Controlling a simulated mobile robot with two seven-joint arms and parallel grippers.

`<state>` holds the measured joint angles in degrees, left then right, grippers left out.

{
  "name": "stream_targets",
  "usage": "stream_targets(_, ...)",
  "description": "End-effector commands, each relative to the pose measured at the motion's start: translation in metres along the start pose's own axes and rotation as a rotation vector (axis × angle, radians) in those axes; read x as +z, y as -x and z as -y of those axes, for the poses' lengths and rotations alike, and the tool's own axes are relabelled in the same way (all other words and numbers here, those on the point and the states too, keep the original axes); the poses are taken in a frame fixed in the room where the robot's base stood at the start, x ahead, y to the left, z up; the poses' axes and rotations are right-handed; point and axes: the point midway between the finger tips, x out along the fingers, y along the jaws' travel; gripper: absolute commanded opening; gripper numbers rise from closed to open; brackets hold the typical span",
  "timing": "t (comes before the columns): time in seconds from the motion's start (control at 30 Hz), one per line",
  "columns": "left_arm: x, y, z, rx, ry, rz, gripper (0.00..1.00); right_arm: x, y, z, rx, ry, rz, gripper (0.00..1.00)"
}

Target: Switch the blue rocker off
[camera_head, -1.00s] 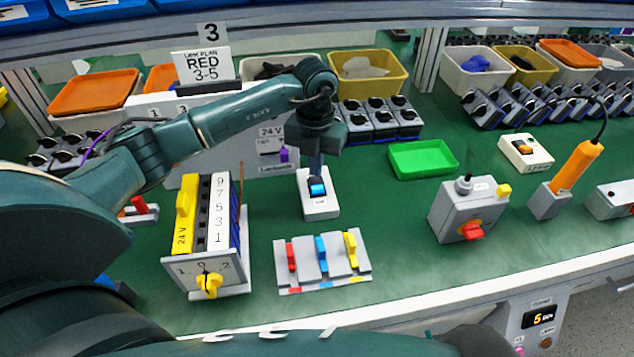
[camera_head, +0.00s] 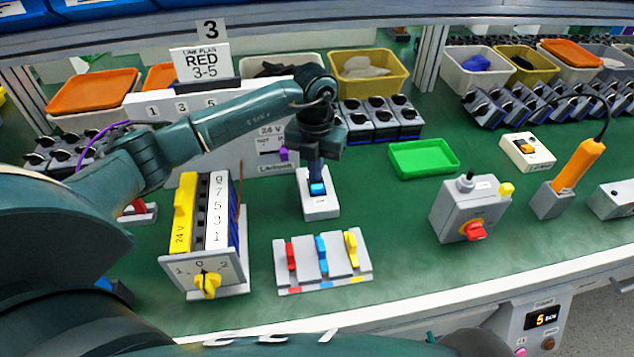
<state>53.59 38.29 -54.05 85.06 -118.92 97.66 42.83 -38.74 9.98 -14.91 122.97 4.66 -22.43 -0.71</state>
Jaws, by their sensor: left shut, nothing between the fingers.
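The blue rocker (camera_head: 317,189) sits in a small white switch box (camera_head: 320,208) on the green bench, in the middle of the head view. My left gripper (camera_head: 316,178) points straight down over it, shut and empty. Its fingertips are at the rocker's far edge and look close to or touching it; I cannot tell which. The fingers hide the far part of the rocker, and its tilt is hard to read. My right gripper is not in view.
A panel (camera_head: 325,266) with red, blue and yellow levers stands in front of the switch box. A grey box with a yellow knob (camera_head: 207,284) is at left. A green tray (camera_head: 424,161) and a grey box with a red knob (camera_head: 466,212) are at right.

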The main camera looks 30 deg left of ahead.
Motion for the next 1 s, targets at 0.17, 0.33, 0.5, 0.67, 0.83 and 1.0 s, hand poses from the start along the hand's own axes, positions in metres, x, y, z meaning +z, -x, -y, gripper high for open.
stream_targets(0.17, 0.0, -0.004, 0.0, 0.0, 0.0, -0.001, 0.0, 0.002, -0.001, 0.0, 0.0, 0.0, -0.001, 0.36)
stream_targets(0.33, -0.001, -0.003, 0.0, 0.001, 0.0, -0.002, 0.0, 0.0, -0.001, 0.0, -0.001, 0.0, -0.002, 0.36)
stream_targets(0.5, 0.0, 0.007, 0.0, 0.001, 0.0, -0.001, 0.0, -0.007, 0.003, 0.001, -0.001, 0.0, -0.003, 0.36)
stream_targets(0.67, 0.0, 0.021, 0.0, 0.001, 0.0, -0.001, 0.0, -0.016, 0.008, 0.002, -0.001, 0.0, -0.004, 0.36)
stream_targets(0.83, 0.0, 0.034, 0.0, 0.0, 0.0, -0.001, 0.0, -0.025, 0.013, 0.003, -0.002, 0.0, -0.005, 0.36)
stream_targets(1.0, 0.0, 0.048, 0.0, 0.0, 0.0, -0.001, 0.0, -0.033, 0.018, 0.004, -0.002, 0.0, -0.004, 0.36)
